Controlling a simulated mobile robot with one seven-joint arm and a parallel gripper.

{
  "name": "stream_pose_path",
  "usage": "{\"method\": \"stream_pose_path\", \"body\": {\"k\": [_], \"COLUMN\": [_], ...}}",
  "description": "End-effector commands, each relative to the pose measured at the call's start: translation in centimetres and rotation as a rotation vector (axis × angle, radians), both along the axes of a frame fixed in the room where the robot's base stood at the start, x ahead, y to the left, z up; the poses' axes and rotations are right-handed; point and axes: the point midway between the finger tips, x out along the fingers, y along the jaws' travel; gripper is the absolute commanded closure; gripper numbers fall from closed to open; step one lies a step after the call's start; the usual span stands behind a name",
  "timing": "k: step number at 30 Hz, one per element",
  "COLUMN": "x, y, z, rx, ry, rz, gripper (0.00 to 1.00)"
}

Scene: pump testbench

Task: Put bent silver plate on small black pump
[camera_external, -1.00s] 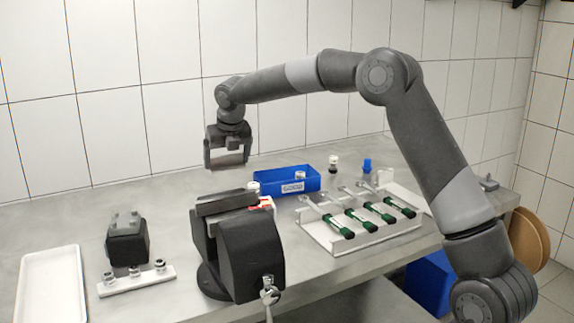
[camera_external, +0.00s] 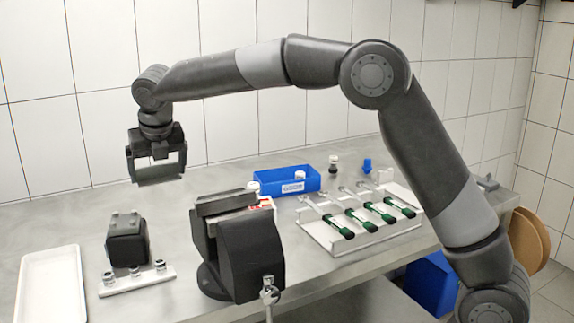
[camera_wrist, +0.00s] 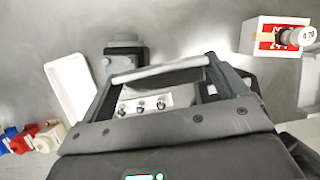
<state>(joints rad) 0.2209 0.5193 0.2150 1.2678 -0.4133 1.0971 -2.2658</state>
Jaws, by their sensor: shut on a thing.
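My gripper (camera_external: 157,165) is shut on the bent silver plate (camera_external: 160,174), held in the air near the back wall. In the wrist view the plate (camera_wrist: 165,75) spans between the two fingertips. The small black pump (camera_external: 127,243) stands on the bench at the left, with a grey top piece on it. In the external view my gripper is higher than the pump and slightly to its right. In the wrist view the pump (camera_wrist: 121,58) shows beyond the plate, partly covered by the finger and plate.
A white rail with fittings (camera_external: 137,281) lies in front of the pump, a white tray (camera_external: 53,285) left of it. A large black vise (camera_external: 243,250) stands to the right. Behind it are a blue bin (camera_external: 283,182) and a rack of green-handled tools (camera_external: 370,232).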

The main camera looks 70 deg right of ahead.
Motion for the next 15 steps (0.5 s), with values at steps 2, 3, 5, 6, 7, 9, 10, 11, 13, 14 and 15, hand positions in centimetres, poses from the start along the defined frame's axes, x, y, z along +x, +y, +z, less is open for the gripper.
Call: {"method": "stream_pose_path", "body": {"k": [2, 3, 5, 6, 7, 9, 10, 11, 13, 14, 15], "x": [1.1, 1.7, 2.3, 2.7, 3.0, 3.4, 3.5, 3.6, 3.7, 3.8, 3.7], "y": [1.7, 2.4, 3.3, 3.8, 4.2, 4.7, 4.9, 5.1, 5.2, 5.3, 5.3], "z": [-1.2, -1.7, -2.4, -2.8, -3.1, -3.4, -3.6, -3.7, -4.0, -4.1, -4.5], "rx": [0.0, 0.001, 0.0, -0.001, 0.0, -0.001, -0.001, 0.0, 0.0, 0.0, 0.0], "ry": [0.001, 0.001, 0.0, 0.001, 0.0, -0.002, -0.001, -0.001, -0.001, -0.001, 0.0], "rz": [0.004, 0.003, 0.002, 0.002, 0.001, 0.0, 0.0, -0.001, -0.001, -0.001, -0.002], "gripper": [0.35, 0.35, 0.35, 0.35, 0.35, 0.35, 0.35, 0.35, 0.35, 0.35, 0.35]}}
